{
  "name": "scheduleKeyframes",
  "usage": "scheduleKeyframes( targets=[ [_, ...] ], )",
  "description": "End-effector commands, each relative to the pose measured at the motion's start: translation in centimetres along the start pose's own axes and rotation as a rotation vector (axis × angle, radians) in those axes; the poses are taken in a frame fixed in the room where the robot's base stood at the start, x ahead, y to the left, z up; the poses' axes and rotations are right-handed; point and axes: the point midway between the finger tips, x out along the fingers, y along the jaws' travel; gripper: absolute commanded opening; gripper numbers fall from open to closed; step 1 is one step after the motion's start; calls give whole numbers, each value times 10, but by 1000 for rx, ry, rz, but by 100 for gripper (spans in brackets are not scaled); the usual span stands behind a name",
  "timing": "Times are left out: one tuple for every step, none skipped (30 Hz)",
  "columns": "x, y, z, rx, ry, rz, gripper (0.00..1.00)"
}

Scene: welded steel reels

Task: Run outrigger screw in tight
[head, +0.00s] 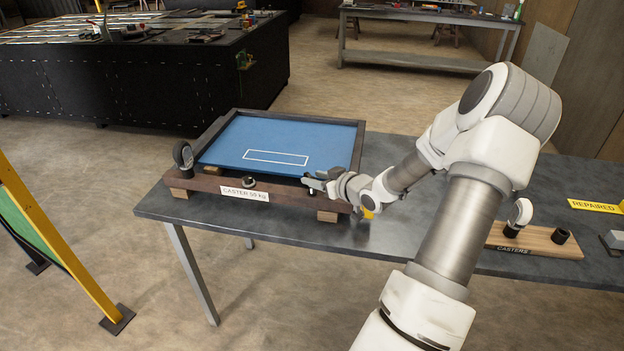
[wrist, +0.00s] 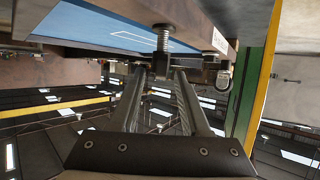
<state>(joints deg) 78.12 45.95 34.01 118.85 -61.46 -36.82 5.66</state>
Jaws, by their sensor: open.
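The outrigger screw (wrist: 161,40) shows in the wrist view, which appears upside down. Its dark threaded shank stands out from the brown front beam (wrist: 203,14), with its head (wrist: 160,63) at the free end. In the wrist view my gripper (wrist: 160,74) is open, one fingertip to each side of the screw head, with a gap around it. In the head view my gripper (head: 314,182) is at the right part of the front beam (head: 207,186), and I cannot make out the screw there. The beam bears a "CASTER 55 KG" label (head: 244,193).
A blue-topped tray (head: 250,138) lies behind the beam, which rests on wood blocks (head: 327,216). A caster (head: 183,156) stands at the left end. A wooden caster board (head: 553,244) and a yellow "REPAIRED" sign (head: 594,206) are on the steel table (head: 398,236) at right.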

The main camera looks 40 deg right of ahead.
Motion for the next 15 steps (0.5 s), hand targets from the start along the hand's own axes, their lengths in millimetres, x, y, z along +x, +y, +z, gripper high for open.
scheduleKeyframes(
  targets=[
    [7, 0, 0, 0, 1, -2, 46],
    [10, 0, 0, 0, 1, -1, 46],
    [13, 0, 0, 0, 1, -1, 46],
    [15, 0, 0, -1, 1, 0, 46],
    [17, 0, 0, -1, 0, 0, 46],
    [18, 0, 0, -1, 0, 0, 46],
    [19, 0, 0, -1, 0, 0, 46],
    [20, 0, 0, -1, -1, 0, 46],
    [20, 0, 0, 0, -1, 1, 46],
    [20, 0, 0, 0, -1, 1, 46],
    [20, 0, 0, 0, -1, 1, 46],
    [20, 0, 0, 0, -1, 1, 46],
    [20, 0, 0, -1, 0, 1, 46],
    [20, 0, 0, -1, 0, 1, 46],
    [20, 0, 0, -1, 0, 1, 46]
  ],
)
